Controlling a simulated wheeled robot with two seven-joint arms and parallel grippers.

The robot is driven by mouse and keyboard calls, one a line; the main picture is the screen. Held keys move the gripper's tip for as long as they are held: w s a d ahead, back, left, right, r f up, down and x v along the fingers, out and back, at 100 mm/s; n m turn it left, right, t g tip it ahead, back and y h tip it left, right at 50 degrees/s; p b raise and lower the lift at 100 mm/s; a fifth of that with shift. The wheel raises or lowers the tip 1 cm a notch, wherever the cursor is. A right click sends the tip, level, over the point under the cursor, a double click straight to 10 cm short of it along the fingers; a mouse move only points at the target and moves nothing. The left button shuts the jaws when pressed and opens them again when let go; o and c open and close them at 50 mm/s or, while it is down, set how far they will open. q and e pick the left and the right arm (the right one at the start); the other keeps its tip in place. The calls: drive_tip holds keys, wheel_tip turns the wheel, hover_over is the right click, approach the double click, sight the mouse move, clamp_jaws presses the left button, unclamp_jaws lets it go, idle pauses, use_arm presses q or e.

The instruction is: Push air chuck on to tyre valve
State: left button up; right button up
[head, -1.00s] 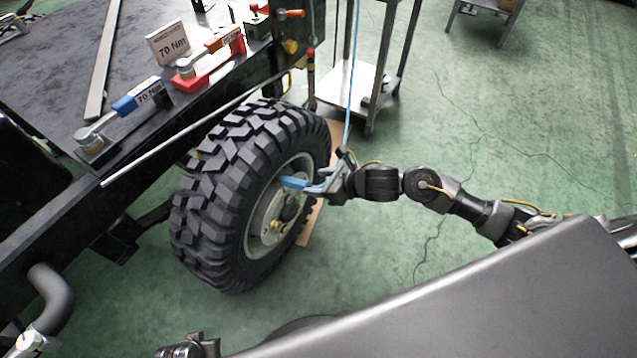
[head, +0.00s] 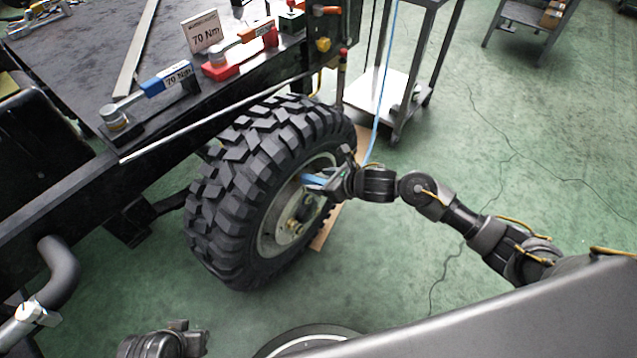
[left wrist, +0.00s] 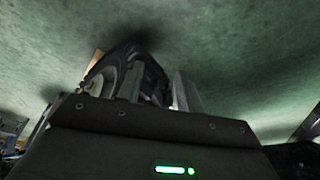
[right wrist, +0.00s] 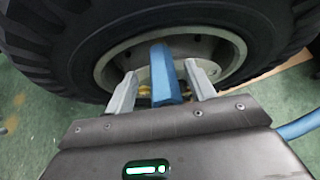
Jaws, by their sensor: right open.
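The blue air chuck (right wrist: 166,76) points at the wheel rim in the right wrist view. It also shows in the head view (head: 314,180), partly covered by my right gripper (head: 328,182). My right gripper is open, with one finger on each side of the chuck and gaps between in the right wrist view (right wrist: 162,85). The tyre (head: 232,195) stands upright under the vehicle edge, hub facing right. The tyre valve is hidden; I cannot tell whether the chuck sits on it. My left gripper is open and empty in the left wrist view (left wrist: 160,92), away from the wheel.
A blue hose (head: 382,90) runs up from the chuck past a metal trolley (head: 395,100). The black bench (head: 90,60) above the tyre carries a blue torque wrench (head: 165,80), a red one (head: 240,58) and a 70 Nm sign (head: 202,32).

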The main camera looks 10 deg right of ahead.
sight(320, 180)
use_arm(q)
drive_tip(key=shift+b+v, duration=0.45)
drive_tip(key=shift+v, duration=0.95)
use_arm(e)
drive_tip(key=shift+w+a+f, duration=0.4)
use_arm(q)
drive_tip(key=shift+a, duration=0.1)
use_arm(e)
drive_tip(key=c, duration=1.1)
clamp_jaws()
drive_tip(key=shift+r, duration=0.1)
